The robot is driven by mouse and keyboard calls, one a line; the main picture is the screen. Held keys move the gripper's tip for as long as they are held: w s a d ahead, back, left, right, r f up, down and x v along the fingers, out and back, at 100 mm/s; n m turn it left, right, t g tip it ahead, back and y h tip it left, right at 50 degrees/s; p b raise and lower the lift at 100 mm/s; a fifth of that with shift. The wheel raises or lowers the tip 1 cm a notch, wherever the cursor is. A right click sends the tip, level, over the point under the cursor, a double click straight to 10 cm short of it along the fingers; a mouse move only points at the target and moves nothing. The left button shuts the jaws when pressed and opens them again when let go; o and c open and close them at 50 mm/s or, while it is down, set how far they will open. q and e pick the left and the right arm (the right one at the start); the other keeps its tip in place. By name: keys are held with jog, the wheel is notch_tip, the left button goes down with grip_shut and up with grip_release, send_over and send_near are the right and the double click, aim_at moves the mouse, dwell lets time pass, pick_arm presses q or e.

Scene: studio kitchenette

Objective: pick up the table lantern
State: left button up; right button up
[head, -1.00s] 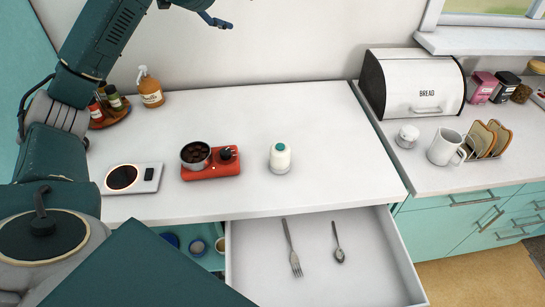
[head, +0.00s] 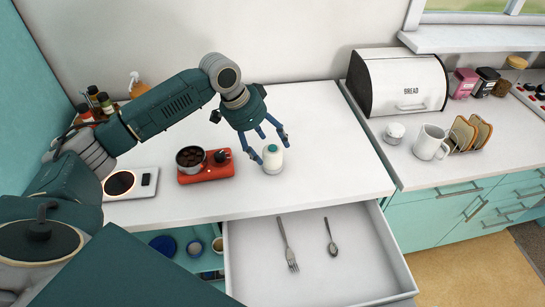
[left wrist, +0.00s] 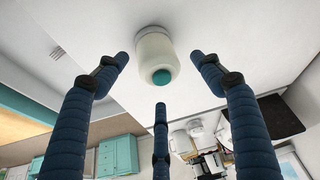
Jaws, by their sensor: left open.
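The table lantern, a small white cylinder with a teal knob on top (head: 272,160), stands upright on the white counter above the open drawer. In the left wrist view the lantern (left wrist: 155,52) shows ahead, between the spread fingertips. My left gripper (head: 266,148) is open and empty, just behind and above the lantern. Its blue fingers reach down near the lantern's top; I cannot tell whether any finger touches it. My right gripper does not show.
The open drawer (head: 350,270) below holds a fork (head: 287,245) and a spoon (head: 330,238). The counter right of the lantern is clear.

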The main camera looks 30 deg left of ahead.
aim_at(270, 148)
pick_arm(q)
jog(key=p+x, duration=0.1)
jog(key=x, duration=0.2)
jog(key=shift+f, duration=0.3)
jog(key=shift+w+d+f, duration=0.1)
jog(key=shift+w+f, duration=0.1)
jog(key=shift+f, duration=0.2)
jog(key=shift+c, duration=0.5)
jog(key=c, duration=1.2)
jog(key=shift+r, duration=0.1)
